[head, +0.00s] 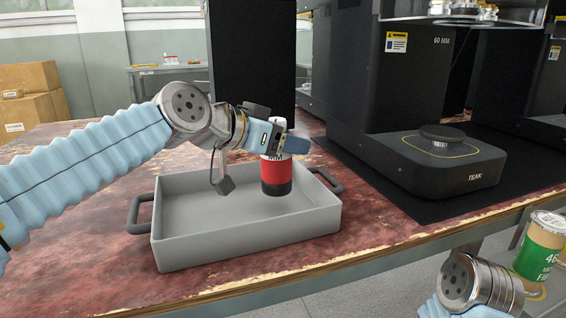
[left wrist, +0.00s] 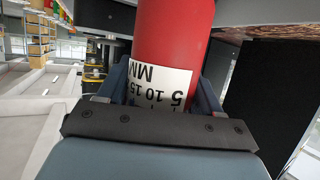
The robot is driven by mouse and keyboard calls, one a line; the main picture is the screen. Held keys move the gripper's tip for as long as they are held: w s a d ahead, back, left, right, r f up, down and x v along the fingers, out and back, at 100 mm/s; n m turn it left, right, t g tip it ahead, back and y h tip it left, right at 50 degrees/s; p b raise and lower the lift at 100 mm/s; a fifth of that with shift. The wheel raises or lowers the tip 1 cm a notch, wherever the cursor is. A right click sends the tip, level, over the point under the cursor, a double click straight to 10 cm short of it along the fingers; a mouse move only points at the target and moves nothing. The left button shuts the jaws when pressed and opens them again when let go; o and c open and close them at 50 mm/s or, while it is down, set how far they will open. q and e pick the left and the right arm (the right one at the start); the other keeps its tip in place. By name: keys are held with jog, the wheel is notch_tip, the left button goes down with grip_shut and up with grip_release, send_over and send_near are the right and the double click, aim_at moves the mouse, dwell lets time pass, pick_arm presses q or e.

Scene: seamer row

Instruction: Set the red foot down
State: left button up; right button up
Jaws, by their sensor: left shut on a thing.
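The red foot (head: 275,176) is an upright cylinder, red in the middle, with a black lower band and a pale label near its top. My left gripper (head: 276,140) is shut around its upper part, over the right rear of the grey tray (head: 190,252). I cannot tell whether its base touches the tray floor. In the left wrist view, the red foot (left wrist: 172,38) stands between the fingers, its white scale label marked "MM" and 5, 10, 15. My right wrist shows at lower right, but its fingers are not visible.
The tray has dark side handles and stands on a worn red bench (head: 375,240). A black machine base (head: 425,170) marked "TEAK" with a round pad is at right. A green-labelled can (head: 540,248) is at the far right. Cardboard boxes (head: 35,92) are at back left.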

aim_at(283, 157)
pick_arm(q)
jog(key=shift+w+f+b, duration=0.15)
jog(key=shift+f+b, duration=0.1)
jog(key=shift+f, duration=0.7)
jog(key=shift+w+f+b, duration=0.15)
jog(key=shift+f+b, duration=0.05)
jog(key=shift+f, duration=0.7)
jog(key=shift+f, duration=0.2)
jog(key=o, duration=1.1)
jog(key=shift+o, duration=0.2)
jog(key=shift+r, duration=0.3)
jog(key=v, duration=1.2)
jog(key=shift+f, duration=0.1)
